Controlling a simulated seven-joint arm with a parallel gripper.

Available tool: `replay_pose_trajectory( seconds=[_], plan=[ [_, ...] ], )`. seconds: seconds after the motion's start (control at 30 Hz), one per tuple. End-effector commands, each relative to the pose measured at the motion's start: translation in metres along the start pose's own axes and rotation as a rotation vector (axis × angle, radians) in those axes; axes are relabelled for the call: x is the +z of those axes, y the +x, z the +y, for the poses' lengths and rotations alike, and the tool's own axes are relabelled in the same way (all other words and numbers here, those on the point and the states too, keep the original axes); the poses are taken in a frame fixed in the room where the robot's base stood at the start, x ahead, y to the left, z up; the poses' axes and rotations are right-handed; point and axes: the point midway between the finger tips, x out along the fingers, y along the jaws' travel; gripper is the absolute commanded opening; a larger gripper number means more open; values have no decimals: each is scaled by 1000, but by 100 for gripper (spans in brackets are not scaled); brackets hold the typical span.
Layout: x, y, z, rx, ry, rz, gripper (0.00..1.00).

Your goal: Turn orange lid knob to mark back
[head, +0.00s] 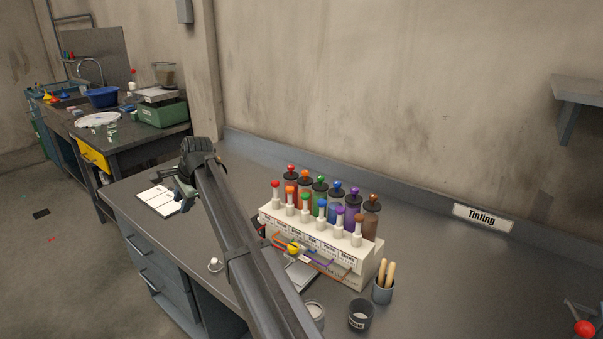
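The tinting rack (352,278) stands on the grey bench with a row of coloured canisters under dark lids with knobs. The orange lid knob (305,173) is second from the left in the back row, just right of the red knob (291,168). Its mark is too small to make out. At the right end is a brownish-orange knob (372,198) on a brown canister. My gripper (182,194) is left of the rack, near the open notebook, apart from the knobs. Its fingers are small and partly hidden, so its opening cannot be told.
Coloured pump handles, such as the red one (275,184), stand in front of the canisters. A cup with wooden sticks (383,291) and a dark cup (360,317) stand near the rack. The notebook (158,200) lies at left. The bench right of the rack is largely clear.

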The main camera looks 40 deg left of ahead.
Motion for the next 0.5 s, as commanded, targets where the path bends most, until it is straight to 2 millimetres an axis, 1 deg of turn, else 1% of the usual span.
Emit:
replay_pose_trajectory(
  seconds=[0.17,0.27,0.37,0.5],
  plan=[
    [-15,-3,8,52,-38,128,34],
    [-28,-8,14,91,-60,219,34],
    [-45,-16,22,146,-82,336,34],
    [-77,-38,36,241,-104,539,34]
  ],
)
